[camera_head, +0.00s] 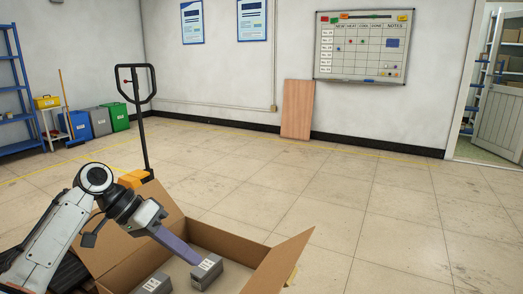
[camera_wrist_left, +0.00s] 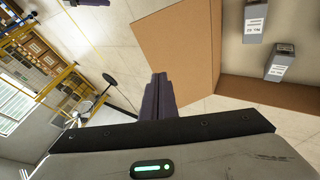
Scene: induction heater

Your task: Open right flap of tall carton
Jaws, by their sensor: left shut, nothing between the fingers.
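The brown open carton (camera_head: 228,238) stands at the bottom of the head view, its lower part out of frame. Its right flap (camera_head: 285,260) slants up and outward to the right. Another flap (camera_head: 125,235) stands raised at the left. Two grey labelled boxes (camera_head: 207,272) (camera_head: 155,284) lie inside. My left gripper (camera_head: 194,257) reaches over the carton with its purple fingers shut and empty. In the left wrist view the fingertips (camera_wrist_left: 158,78) overlap a flap's edge (camera_wrist_left: 180,45); I cannot tell whether they touch. Purple fingers at that view's top edge (camera_wrist_left: 92,2) look like my right gripper, mostly cut off.
A pallet truck's handle (camera_head: 140,115) rises behind the carton. Bins (camera_head: 98,121) and a blue shelf (camera_head: 20,100) stand at the far left. A wooden board (camera_head: 297,109) leans on the wall. The floor (camera_head: 400,220) to the right is clear.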

